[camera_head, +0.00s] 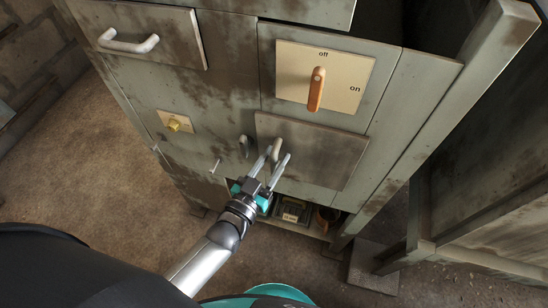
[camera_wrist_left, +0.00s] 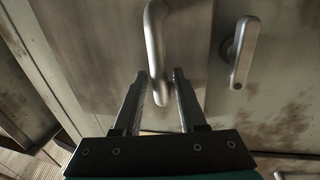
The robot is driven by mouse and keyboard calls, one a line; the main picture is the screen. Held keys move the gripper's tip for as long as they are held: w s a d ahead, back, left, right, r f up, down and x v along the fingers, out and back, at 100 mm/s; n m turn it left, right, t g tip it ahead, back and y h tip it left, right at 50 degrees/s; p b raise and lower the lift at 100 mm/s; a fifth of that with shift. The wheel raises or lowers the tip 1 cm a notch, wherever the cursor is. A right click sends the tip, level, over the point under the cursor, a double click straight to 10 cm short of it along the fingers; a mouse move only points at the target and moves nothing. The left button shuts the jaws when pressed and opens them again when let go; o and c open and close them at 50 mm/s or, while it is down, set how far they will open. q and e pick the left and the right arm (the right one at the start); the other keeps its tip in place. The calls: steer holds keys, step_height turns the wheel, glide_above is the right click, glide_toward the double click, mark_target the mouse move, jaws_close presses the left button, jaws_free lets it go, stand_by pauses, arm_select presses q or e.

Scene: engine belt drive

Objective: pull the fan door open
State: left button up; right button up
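A flat grey door panel (camera_head: 325,155), apparently the fan door, sits shut against the cabinet front below the switch. Its upright bar handle (camera_head: 277,146) is near its left edge; it also shows in the left wrist view (camera_wrist_left: 157,50). My left gripper (camera_head: 276,157) is at this handle. In the left wrist view its two fingers (camera_wrist_left: 159,76) stand apart, one on each side of the handle's lower end. The right finger is very near the bar; I cannot tell if it touches. My right gripper is not in view.
A dark latch handle (camera_head: 244,146) is just left of the door. An open shelf (camera_head: 300,222) is below.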

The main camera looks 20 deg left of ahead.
arm_select(q)
jaws_close()
stand_by(1.1)
